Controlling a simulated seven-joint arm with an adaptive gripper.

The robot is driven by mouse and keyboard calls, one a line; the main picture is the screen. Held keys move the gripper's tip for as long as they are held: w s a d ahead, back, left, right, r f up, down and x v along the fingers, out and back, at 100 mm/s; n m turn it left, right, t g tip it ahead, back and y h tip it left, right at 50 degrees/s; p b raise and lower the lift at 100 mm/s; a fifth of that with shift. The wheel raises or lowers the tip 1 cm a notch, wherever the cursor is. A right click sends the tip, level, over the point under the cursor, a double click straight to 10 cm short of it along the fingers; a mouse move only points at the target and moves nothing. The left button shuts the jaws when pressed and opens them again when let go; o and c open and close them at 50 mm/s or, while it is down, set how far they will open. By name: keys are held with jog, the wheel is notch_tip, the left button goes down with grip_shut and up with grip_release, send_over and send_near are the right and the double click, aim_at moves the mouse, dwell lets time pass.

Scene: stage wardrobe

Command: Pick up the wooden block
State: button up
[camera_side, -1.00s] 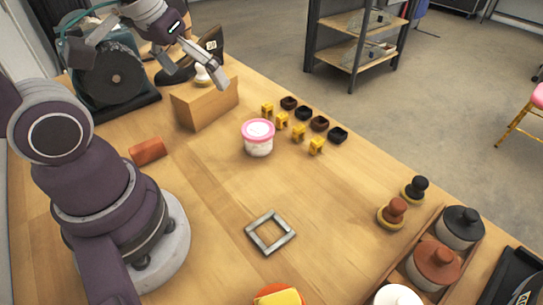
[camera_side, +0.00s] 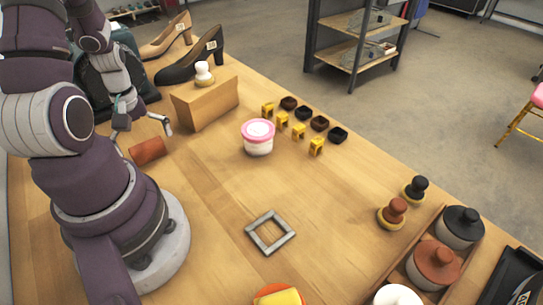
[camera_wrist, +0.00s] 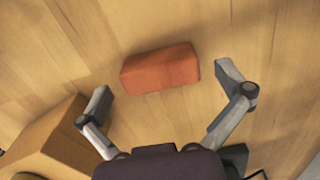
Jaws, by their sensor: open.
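A small reddish-brown block (camera_side: 147,150), which I take for the wooden block, lies on the table near my base. It also shows in the wrist view (camera_wrist: 160,68), lying lengthwise between and slightly beyond my two fingertips. My gripper (camera_side: 145,125) is open and empty above the block, its fingers spread wider than the block's length. In the wrist view my gripper (camera_wrist: 165,84) has a finger toward each end of the block, with gaps. A larger tan box-shaped block (camera_side: 207,104) stands farther back.
A white-knobbed piece (camera_side: 204,74) sits on the tan block, beside a black shoe (camera_side: 190,65). A pink-lidded tub (camera_side: 258,137), small yellow pieces and dark cups stand to the right. A grey square frame (camera_side: 270,232) lies on clear table in front.

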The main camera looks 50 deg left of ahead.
jog(key=shift+f, duration=0.45)
jog(key=shift+c, duration=0.4)
jog(key=c, duration=0.9)
